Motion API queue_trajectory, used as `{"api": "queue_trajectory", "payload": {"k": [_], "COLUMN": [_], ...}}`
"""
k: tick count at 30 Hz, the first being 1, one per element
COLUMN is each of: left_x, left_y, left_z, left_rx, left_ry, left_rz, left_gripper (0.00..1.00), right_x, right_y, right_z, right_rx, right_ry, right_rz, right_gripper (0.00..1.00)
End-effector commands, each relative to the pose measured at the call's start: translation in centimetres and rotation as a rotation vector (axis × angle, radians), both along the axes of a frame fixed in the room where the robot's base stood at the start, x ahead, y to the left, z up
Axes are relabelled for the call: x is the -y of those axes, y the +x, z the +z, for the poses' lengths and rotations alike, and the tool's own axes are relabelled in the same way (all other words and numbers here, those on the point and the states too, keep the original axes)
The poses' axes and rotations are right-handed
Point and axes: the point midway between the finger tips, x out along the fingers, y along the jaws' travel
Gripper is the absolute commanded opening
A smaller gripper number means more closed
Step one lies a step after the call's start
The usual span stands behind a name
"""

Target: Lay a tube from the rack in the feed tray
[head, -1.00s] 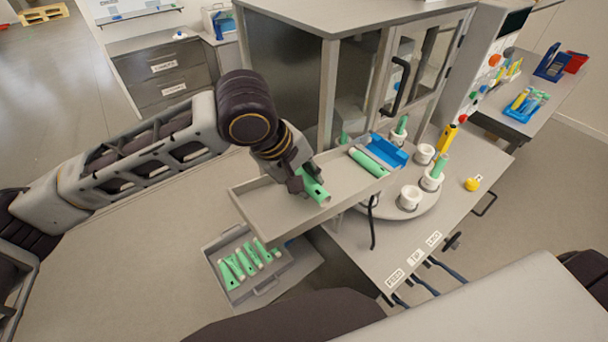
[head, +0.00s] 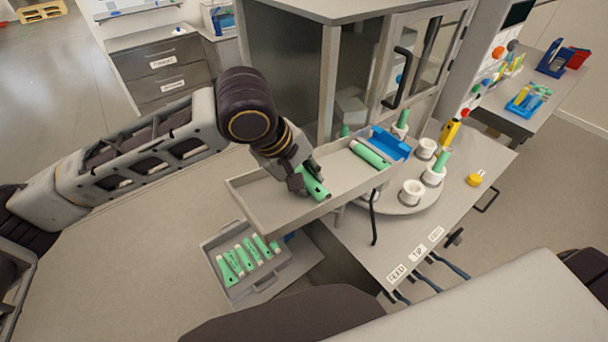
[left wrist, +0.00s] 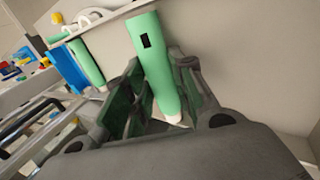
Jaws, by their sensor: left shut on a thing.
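My left gripper (head: 308,180) is shut on a green tube (head: 315,187) at the long grey feed tray (head: 240,195). The held tube also shows in the left wrist view (left wrist: 152,55), between the dark fingers. It is low over the tray floor; I cannot tell whether it touches it. Another green tube (head: 370,153) lies at the tray's right end, beside a blue piece (head: 388,143). A lower grey tray (head: 268,287), possibly the rack, holds several green tubes (head: 246,252). My right gripper is not in view.
A round stand right of the feed tray carries white cups (head: 412,192), some with green tubes. A glass-doored cabinet (head: 290,85) stands behind the tray. A yellow object (head: 475,179) lies on the table at right.

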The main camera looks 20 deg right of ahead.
Motion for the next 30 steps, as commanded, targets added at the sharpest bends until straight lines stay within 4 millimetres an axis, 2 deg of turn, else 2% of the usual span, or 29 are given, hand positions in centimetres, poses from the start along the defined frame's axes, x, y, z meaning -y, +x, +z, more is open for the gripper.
{"api": "queue_trajectory", "payload": {"k": [28, 30], "left_x": [-0.1, -0.1], "left_y": [-0.2, -0.2], "left_z": [-1.5, -1.7], "left_rx": [-0.008, -0.009], "left_ry": [0.007, 0.007], "left_rz": [-0.001, -0.002], "left_gripper": [0.16, 0.13], "right_x": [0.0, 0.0], "right_y": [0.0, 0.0], "right_z": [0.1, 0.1], "right_rx": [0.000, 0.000], "right_ry": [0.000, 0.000], "right_rz": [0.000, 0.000], "right_gripper": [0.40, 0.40]}}
